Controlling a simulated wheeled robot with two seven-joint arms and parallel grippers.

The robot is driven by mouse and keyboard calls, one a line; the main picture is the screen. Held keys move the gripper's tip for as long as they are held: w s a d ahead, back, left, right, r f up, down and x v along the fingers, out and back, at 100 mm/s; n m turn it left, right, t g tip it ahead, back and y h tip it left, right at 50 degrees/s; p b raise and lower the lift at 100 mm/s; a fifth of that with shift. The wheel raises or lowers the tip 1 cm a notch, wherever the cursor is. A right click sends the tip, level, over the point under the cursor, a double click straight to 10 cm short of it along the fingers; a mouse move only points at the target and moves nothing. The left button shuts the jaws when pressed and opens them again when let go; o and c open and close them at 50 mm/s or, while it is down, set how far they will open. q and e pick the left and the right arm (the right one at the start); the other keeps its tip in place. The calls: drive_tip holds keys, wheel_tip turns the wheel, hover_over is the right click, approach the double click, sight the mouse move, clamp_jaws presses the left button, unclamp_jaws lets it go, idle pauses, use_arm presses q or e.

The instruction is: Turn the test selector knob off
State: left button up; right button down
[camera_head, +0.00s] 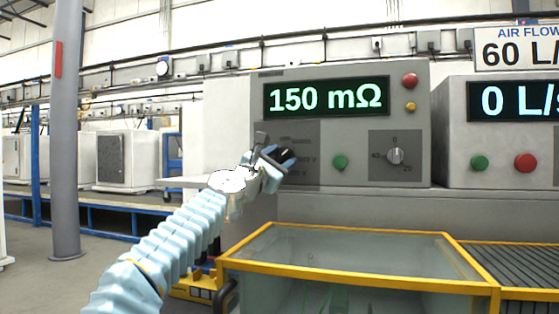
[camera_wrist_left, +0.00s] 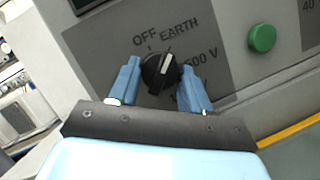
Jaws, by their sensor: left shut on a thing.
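The test selector knob (camera_wrist_left: 160,72) is a round black knob with a white pointer bar, on a dark grey panel patch marked OFF, EARTH and 500 V. Its white bar tilts up and slightly right, on the EARTH side of OFF; the exact setting is hard to tell. My left gripper (camera_wrist_left: 158,84) has its blue fingers on either side of the knob and is shut on it. In the head view my left gripper (camera_head: 283,157) is at the left part of the tester (camera_head: 345,135) and mostly hides the knob and labels. My right gripper is not in view.
The tester's display reads 150 mΩ (camera_head: 326,97). A green button (camera_head: 340,162) and a grey rotary dial (camera_head: 395,156) are to the knob's right. A yellow-framed clear bin (camera_head: 350,255) stands below. The air flow unit (camera_head: 500,130) is at right.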

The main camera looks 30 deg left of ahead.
use_arm(q)
drive_tip(key=n+y, duration=0.1)
drive_tip(key=n, duration=0.1)
drive_tip(key=n+y+b, duration=0.1)
drive_tip(key=n, duration=0.2)
drive_tip(key=n+y, duration=0.1)
drive_tip(key=n, duration=0.2)
drive_tip(key=shift+w+d+f+y+b, duration=0.1)
drive_tip(key=shift+d+f+y+b, duration=0.15)
drive_tip(key=shift+y+b, duration=0.15)
drive_tip(key=shift+d+r+n+g+y+b, duration=0.2)
drive_tip(key=shift+n+y, duration=0.55)
drive_tip(key=shift+n, duration=0.6)
drive_tip(key=shift+a+f+n+g+y+b, duration=0.1)
drive_tip(key=shift+n+y+b, duration=0.2)
drive_tip(key=shift+n+y, duration=0.75)
drive_tip(key=shift+r+n+h, duration=0.1)
drive_tip(key=shift+n+h, duration=0.2)
drive_tip(key=shift+n, duration=0.2)
drive_tip(key=o, duration=1.1)
drive_tip(key=shift+c, duration=0.2)
